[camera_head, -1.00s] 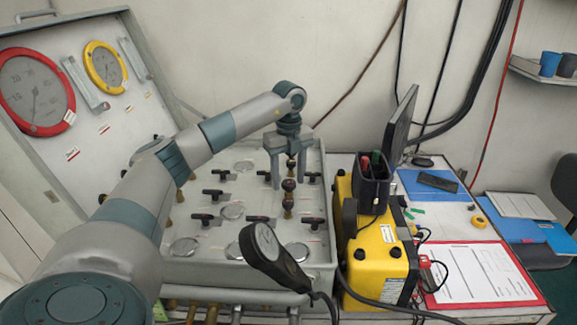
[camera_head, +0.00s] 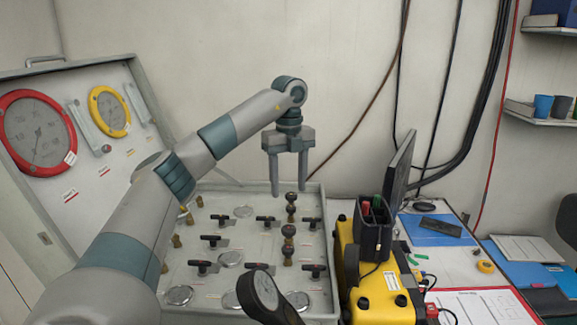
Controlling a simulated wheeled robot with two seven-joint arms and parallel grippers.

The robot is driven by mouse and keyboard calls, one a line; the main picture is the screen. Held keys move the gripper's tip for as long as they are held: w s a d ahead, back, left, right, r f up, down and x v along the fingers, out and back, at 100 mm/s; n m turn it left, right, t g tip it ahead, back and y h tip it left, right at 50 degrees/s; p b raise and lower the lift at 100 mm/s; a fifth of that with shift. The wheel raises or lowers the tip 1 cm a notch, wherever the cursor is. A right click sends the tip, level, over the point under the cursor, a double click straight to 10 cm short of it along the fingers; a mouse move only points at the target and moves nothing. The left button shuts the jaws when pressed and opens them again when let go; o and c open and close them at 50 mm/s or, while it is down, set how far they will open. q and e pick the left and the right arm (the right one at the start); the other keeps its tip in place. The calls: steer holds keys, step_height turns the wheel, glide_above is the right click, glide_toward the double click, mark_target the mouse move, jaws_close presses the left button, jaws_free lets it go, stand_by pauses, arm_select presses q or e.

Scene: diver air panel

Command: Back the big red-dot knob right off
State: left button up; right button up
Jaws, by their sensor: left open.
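The grey panel box (camera_head: 330,262) holds two dark round-topped knobs standing on stems near its middle right. The far knob (camera_head: 291,197) stands just below my left gripper's fingertips, and the near knob (camera_head: 288,230) stands in front of it. I cannot make out a red dot on either knob, so I cannot tell which one is the big red-dot knob. My left gripper (camera_head: 288,190) points down with its two fingers apart and nothing held between them. It appears at or above the far knob's top; the exact gap is unclear. My right gripper is out of view.
Several black T-handles (camera_head: 214,240) cover the panel around the knobs. A yellow case (camera_head: 380,300) stands close on the right. The open lid with red and yellow gauges (camera_head: 108,110) leans at the left.

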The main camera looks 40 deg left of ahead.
arm_select(q)
steer(key=shift+r, duration=2.5)
